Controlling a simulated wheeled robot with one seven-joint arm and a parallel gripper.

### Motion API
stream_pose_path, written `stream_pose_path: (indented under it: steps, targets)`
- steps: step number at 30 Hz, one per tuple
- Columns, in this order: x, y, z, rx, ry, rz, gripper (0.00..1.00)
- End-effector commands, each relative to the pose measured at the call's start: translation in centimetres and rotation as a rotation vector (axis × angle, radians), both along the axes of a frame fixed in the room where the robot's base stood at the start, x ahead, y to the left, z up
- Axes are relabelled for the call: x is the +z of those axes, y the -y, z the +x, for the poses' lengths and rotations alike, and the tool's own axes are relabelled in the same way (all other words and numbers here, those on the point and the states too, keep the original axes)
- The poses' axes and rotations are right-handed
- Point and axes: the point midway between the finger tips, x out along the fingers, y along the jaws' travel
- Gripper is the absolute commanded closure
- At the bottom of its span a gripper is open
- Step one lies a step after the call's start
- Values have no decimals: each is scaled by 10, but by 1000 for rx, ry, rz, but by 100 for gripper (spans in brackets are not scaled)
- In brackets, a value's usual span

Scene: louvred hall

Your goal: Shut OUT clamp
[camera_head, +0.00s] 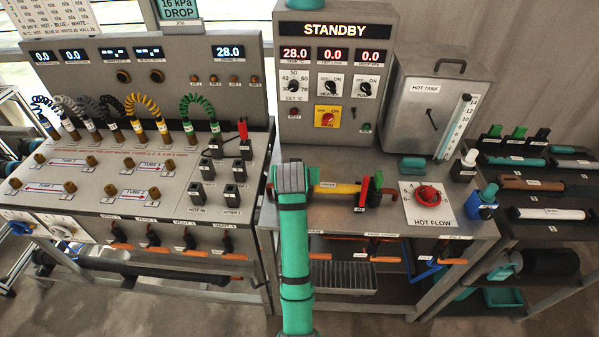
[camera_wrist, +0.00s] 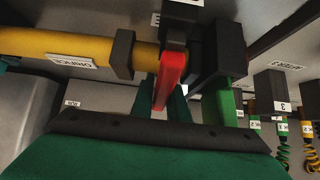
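A yellow tube (camera_head: 335,188) labelled ORIFICE lies across the right bench top; it also shows in the wrist view (camera_wrist: 70,47). A clamp with a red lever (camera_head: 364,191) and a green part (camera_head: 378,182) stands at its right end. My gripper (camera_head: 291,176) is over the left end and hides the fittings there from the head camera. In the wrist view a red lever (camera_wrist: 171,78) hangs at the tube's end, beside a black block and a green part (camera_wrist: 227,100). My dark green fingertips (camera_wrist: 165,98) are around the lever; whether they grip it is unclear. I cannot read an OUT label.
The STANDBY panel (camera_head: 335,70) rises behind the tube. The hot tank (camera_head: 437,103) and red HOT FLOW knob (camera_head: 427,194) are at right. The left bench (camera_head: 85,203) holds several coiled hoses and black sockets close to my gripper.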

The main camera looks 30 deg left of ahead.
Motion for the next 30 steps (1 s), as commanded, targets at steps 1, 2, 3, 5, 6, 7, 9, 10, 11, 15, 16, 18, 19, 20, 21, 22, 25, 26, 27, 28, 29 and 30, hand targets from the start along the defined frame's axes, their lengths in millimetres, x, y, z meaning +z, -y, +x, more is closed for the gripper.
stream_pose_path:
  steps: [1,2,3,5,6,7,9,10,11,15,16,18,19,20,21,22,25,26,27,28,29,30]
  targets:
    - [-1,0,0,0,-3,-1,73]
    - [-1,0,0,0,-2,-1,69]
    - [-1,0,0,0,-2,-1,69]
    - [-1,1,0,0,-1,0,69]
    - [0,1,0,0,0,0,69]
    - [0,1,0,0,0,0,69]
    - [0,1,0,-1,1,1,69]
    - [1,1,0,0,1,0,69]
    - [2,1,-1,0,1,0,69]
    - [11,5,-9,0,3,1,69]
    - [14,7,-12,0,3,1,69]
    - [22,11,-21,0,4,2,69]
    - [26,13,-24,0,3,1,69]
    - [31,15,-28,0,4,2,69]
    - [36,18,-33,0,4,2,69]
    - [39,20,-37,0,3,1,69]
    - [52,26,-49,0,3,1,69]
    - [55,28,-52,0,3,1,69]
    - [58,30,-56,0,2,1,69]
    - [61,31,-58,0,3,1,69]
    - [63,32,-61,0,1,0,69]
    - [66,34,-64,0,1,0,69]
